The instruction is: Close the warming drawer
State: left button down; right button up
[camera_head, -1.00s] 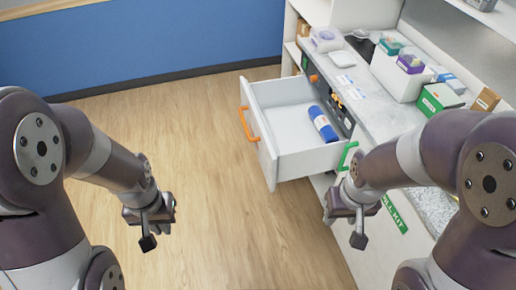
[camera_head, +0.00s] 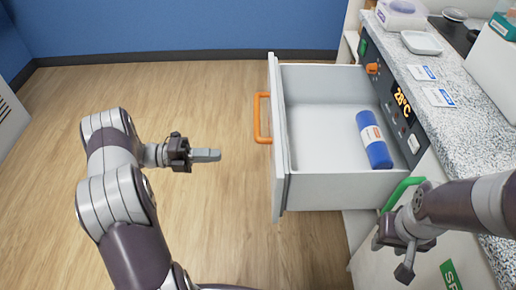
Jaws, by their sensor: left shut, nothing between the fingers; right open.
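The warming drawer (camera_head: 335,187) is white and stands pulled out to the left from the counter unit. Its orange handle (camera_head: 258,118) is on the front panel, facing left. A blue rolled item with a white and orange label (camera_head: 373,140) lies inside the drawer. My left gripper (camera_head: 215,155) is shut and empty, left of the drawer front and slightly below the handle in the picture, apart from both. My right gripper (camera_head: 405,262) is at the lower right, below the drawer and close to the green handle; its finger gap is hard to make out.
A control panel (camera_head: 402,105) with an orange knob and a "28°C" display is right of the drawer. A green handle (camera_head: 402,192) sits below it. The speckled counter (camera_head: 455,125) carries a white dish (camera_head: 421,42) and boxes. Floor left of the drawer is clear.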

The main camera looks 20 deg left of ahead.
pick_arm(q)
jog(key=x, duration=1.4)
jog(key=shift+w+f+b, duration=0.15)
jog(key=shift+b, duration=0.3)
jog(key=b+x, duration=0.8)
jog(key=x, duration=2.5)
jog(key=shift+d, duration=0.2)
